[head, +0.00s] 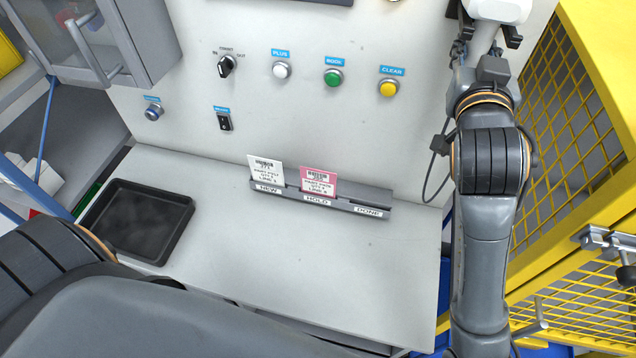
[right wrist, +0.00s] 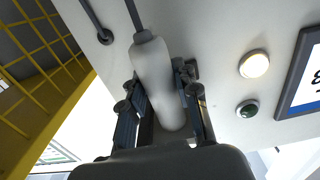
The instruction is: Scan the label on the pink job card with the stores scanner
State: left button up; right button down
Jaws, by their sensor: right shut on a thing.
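The pink job card (head: 318,181) stands upright in the grey card rack (head: 378,204), in the slot marked HOLD, its printed label facing me. My right gripper (head: 486,32) is at the top right of the head view, up by the wall panel and far from the card. It is shut on the pale stores scanner (head: 498,9), which is partly cut off there. The scanner's rounded body (right wrist: 157,78) also shows between the fingers in the right wrist view, with a cable at its end. My left gripper is out of view.
A white card (head: 265,172) stands in the NEW slot; the DONE slot is empty. A black tray (head: 138,221) lies on the left of the white bench (head: 290,270). Panel buttons and a knob (head: 227,66) are above. A yellow mesh guard (head: 570,130) stands at the right.

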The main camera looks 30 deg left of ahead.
jog(key=shift+s+r, duration=0.1)
jog(key=shift+r, duration=0.1)
jog(key=s+d+p, duration=0.1)
jog(key=s+d, duration=0.1)
jog(key=s, duration=0.9)
jog(key=shift+s+d, duration=0.2)
jog(key=shift+s, duration=0.15)
dwell(0.5)
